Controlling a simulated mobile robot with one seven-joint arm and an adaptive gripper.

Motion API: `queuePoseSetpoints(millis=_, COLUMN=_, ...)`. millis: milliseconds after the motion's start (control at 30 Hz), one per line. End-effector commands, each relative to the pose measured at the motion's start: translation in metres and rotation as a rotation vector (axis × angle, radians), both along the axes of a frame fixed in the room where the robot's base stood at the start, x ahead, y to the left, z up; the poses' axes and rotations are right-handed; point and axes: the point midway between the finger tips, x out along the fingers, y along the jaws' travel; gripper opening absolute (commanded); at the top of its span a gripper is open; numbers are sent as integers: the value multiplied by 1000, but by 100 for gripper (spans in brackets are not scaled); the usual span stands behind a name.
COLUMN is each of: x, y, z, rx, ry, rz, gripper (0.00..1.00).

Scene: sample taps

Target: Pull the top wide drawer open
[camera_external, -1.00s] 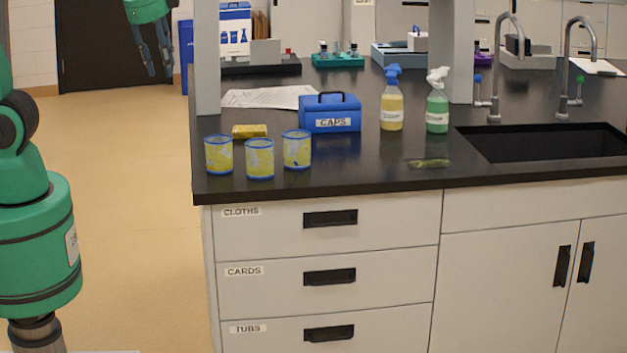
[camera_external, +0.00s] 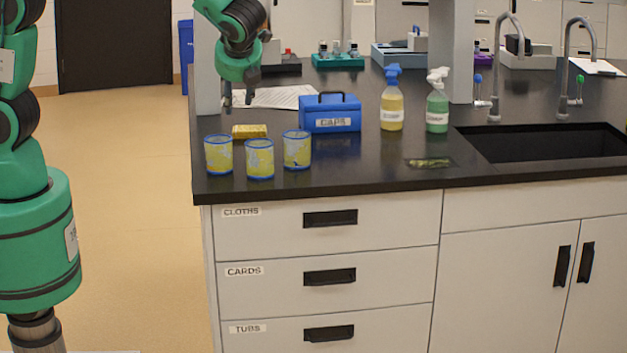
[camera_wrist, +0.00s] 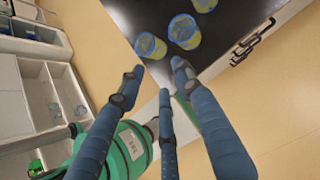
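The top wide drawer (camera_external: 400,217), labelled CLOTHS, is shut flush with the pale cabinet front. Its dark handle (camera_external: 330,218) is at the middle of its face. My gripper (camera_external: 238,97) hangs over the back left of the black counter, fingers down, above the papers and away from the drawer. In the wrist view, my gripper (camera_wrist: 158,82) shows blue fingers spread apart with nothing between them. A dark handle (camera_wrist: 253,42) on the cabinet front shows at the upper right there; I cannot tell which drawer it belongs to.
Several items stand on the counter: yellow-and-blue cups (camera_external: 259,158), a yellow sponge (camera_external: 250,131), a blue CAPS box (camera_external: 330,113) and two spray bottles (camera_external: 391,105). The CARDS drawer (camera_external: 390,277) below is shut. The floor (camera_external: 130,200) left of the cabinet is clear.

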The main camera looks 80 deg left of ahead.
Motion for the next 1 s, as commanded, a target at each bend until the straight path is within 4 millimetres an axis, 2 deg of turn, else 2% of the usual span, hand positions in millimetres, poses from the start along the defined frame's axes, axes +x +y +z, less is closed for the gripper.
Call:
queuePoseSetpoints(millis=500, x=82, y=-29, z=-86, rx=266, ry=382, rz=-411, gripper=34)
queuePoseSetpoints(millis=767, x=116, y=-50, z=-137, rx=403, ry=580, rz=-602, gripper=34)
queuePoseSetpoints(millis=1000, x=142, y=-72, z=-190, rx=535, ry=765, rz=-770, gripper=34)
